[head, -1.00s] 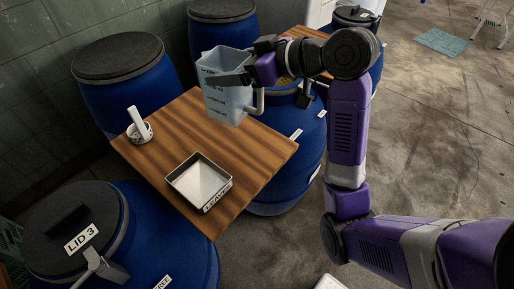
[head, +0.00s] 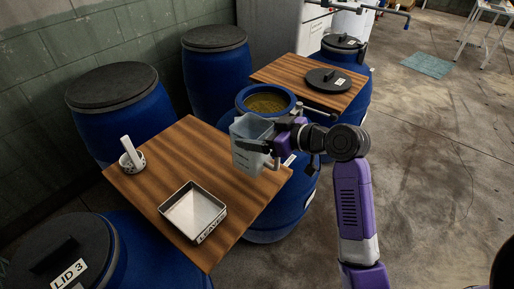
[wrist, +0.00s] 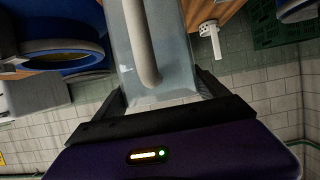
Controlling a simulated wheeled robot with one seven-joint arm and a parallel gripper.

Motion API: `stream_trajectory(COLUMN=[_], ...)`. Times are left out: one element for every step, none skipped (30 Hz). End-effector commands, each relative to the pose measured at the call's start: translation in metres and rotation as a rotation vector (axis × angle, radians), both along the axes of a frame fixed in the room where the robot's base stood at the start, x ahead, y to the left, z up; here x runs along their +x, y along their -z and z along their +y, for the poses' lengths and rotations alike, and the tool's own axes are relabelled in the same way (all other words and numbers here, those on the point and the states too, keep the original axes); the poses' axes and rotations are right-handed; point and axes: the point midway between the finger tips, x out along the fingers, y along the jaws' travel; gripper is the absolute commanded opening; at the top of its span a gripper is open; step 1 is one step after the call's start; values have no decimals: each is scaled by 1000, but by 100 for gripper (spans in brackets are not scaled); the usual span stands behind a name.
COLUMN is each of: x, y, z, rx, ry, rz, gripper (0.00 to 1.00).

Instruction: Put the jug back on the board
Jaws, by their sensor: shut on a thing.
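The jug (head: 250,152) is a translucent grey, upright container with a side handle. My gripper (head: 262,146) is shut on it. In the head view the jug overlaps the right corner of the near wooden board (head: 165,187); whether it touches the board I cannot tell. In the wrist view the jug (wrist: 178,75) fills the middle between my fingers (wrist: 160,100), with its handle towards the camera. A board edge (wrist: 232,8) shows at the top of that view.
On the near board stand a white tray (head: 193,212) labelled LEAVE and a white cup (head: 132,161) with a stick-like thing in it. An open blue barrel (head: 265,104) with yellowish contents stands behind the jug. A black lid (head: 328,81) lies on the far board (head: 290,70).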

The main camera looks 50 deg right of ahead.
Motion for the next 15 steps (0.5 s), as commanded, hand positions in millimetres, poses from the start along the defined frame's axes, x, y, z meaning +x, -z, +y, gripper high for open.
stream_trajectory(x=[0,0,0,0,0,0,0,0,0,0,0,0,0,0,0], y=[6,8,10,12,14,17,21,25,32,37,41,46,49,51,54], z=[0,0,0,0,0,0,0,0,1,0,0,0,0,0,0], rx=[3,2,1,0,0,2,3,3,3,4,3,3,2,2,1], ry=[0,0,-1,-1,-1,-1,-1,0,-1,0,-1,-1,0,0,-1], rz=[1,-1,-1,-1,-1,0,0,0,2,2,2,1,0,0,-1], gripper=[10,10,10,10,10,10,10,10,10,10,10,10,10,10,10])
